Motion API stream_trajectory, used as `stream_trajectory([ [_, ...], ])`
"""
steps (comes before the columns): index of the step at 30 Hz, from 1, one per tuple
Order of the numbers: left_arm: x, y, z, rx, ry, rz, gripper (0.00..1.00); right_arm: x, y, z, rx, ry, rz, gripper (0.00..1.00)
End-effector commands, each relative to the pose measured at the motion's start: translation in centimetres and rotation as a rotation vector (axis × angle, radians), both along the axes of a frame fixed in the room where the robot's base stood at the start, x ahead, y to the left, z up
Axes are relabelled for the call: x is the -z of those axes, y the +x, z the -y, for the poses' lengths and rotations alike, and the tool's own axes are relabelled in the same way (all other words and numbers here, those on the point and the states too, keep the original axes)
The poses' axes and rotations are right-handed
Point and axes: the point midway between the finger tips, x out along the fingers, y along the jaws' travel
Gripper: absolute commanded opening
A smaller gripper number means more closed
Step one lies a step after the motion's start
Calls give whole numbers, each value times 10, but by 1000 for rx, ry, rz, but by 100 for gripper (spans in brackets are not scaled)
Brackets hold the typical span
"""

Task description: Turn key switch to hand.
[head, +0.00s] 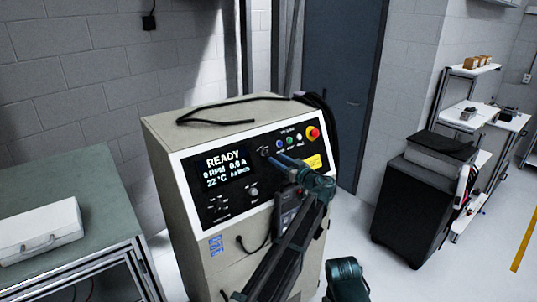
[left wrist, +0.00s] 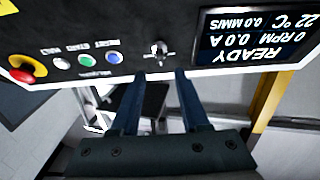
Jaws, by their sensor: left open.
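The key switch (left wrist: 158,52) is a small silver piece on the black control panel. In the left wrist view it appears upside down, beside the READY display (left wrist: 254,38). In the head view the switch (head: 264,152) is small, just right of the display (head: 226,168), and its position marks cannot be read. My left gripper (head: 286,162) is in front of the panel, near the switch. In the left wrist view its open, empty fingers (left wrist: 160,73) point at the switch, with the tips just short of it in the picture; contact cannot be told. My right gripper is not visible.
A red emergency stop (head: 313,132) and several coloured buttons sit beside the switch. A knob (head: 253,191) is below the display. A black cable (head: 215,116) lies on the cabinet top. A green-topped bench (head: 100,195) stands left, a black cabinet (head: 405,215) right.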

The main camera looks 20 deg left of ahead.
Motion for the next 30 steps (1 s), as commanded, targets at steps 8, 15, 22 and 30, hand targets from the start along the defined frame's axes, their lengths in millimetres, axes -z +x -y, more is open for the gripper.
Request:
stream_trajectory([
  [8,0,31,-38,-1,0,0,45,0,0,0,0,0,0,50],
  [15,0,41,-52,-1,-1,-1,45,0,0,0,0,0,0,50],
  [22,0,42,-54,0,-1,-1,45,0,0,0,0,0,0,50],
  [30,0,42,-54,0,-1,-1,14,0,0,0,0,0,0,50],
])
